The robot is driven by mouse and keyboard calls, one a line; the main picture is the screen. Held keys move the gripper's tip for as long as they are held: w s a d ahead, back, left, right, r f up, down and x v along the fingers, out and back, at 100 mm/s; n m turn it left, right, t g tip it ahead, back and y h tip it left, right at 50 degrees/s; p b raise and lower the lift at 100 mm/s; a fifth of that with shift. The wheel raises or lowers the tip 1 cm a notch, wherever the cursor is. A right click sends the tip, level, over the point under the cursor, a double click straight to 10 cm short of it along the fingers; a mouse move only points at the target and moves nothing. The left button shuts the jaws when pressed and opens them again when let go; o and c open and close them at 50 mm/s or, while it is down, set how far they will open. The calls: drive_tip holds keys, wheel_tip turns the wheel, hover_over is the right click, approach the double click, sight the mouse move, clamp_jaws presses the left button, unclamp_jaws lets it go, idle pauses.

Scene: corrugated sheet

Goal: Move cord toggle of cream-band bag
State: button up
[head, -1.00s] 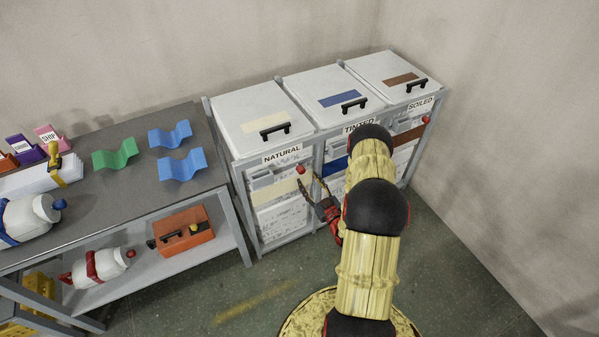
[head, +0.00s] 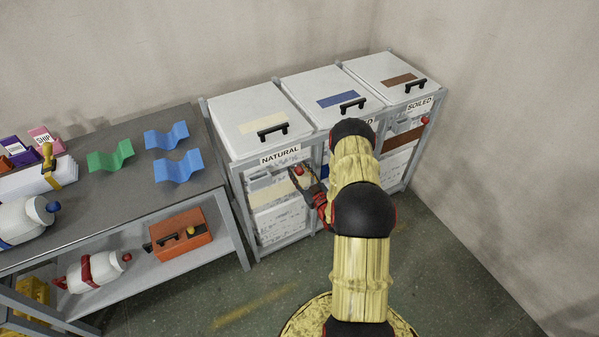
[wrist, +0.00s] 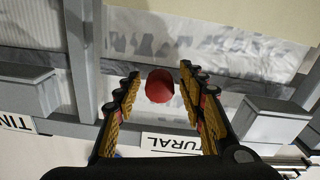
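The cream-band bag (head: 272,192) is the pale crinkled bag in the NATURAL bin's frame. Its cream band (wrist: 262,24) crosses the top right of the wrist view. A round red cord toggle (head: 299,170) is at the bag's front, just under the lid. In the wrist view the toggle (wrist: 160,86) lies between my fingertips, with a visible gap on both sides. My gripper (wrist: 160,82) is open, its two fingers spread either side of the toggle. In the head view my gripper (head: 304,176) is at the bin front, and my arm hides part of the middle bin.
The TINTED bin lid (head: 335,98) and SOILED bin lid (head: 392,76) are closed to the right. Grey bin posts (wrist: 84,60) and a grey block (wrist: 280,118) stand near my fingers. A bench (head: 135,190) with corrugated sheets is on the left. Floor in front is clear.

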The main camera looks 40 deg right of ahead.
clamp_jaws()
idle(0.7)
